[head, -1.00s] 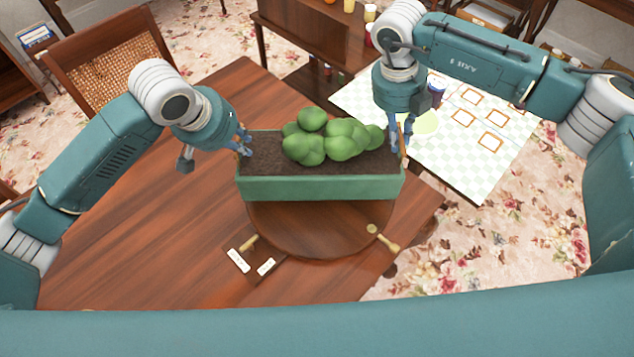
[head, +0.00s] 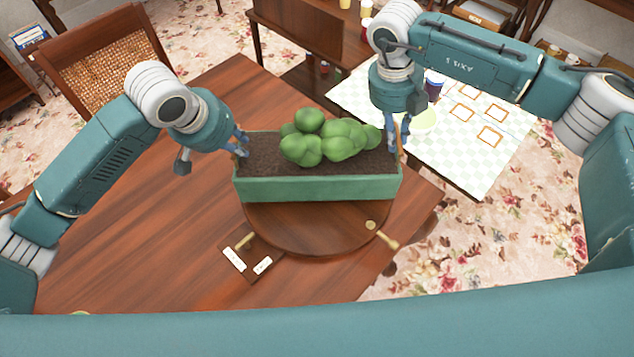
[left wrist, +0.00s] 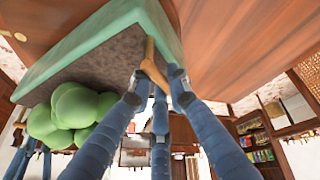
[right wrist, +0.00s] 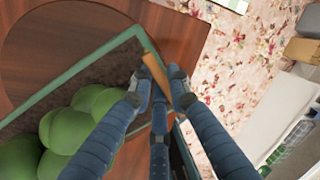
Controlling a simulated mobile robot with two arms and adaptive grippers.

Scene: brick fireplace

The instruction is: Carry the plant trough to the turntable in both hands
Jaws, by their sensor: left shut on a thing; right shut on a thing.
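The green plant trough (head: 318,188), with dark soil and a rounded green plant (head: 330,140), is level in the head view. It overlaps the far part of the round wooden turntable (head: 315,234); whether it touches it I cannot tell. My left gripper (head: 241,147) is shut on the wooden handle (left wrist: 151,60) at the trough's left end. My right gripper (head: 397,146) is shut on the handle (right wrist: 155,72) at its right end. The turntable's near part is bare, and its far part is hidden by the trough.
The turntable is on a brown wooden table (head: 150,235). A small plaque with white labels (head: 234,258) and brass pegs (head: 388,241) are by its near edge. A cane-backed chair (head: 110,70) is at the far left. A checked-cloth table (head: 490,160) is at the right.

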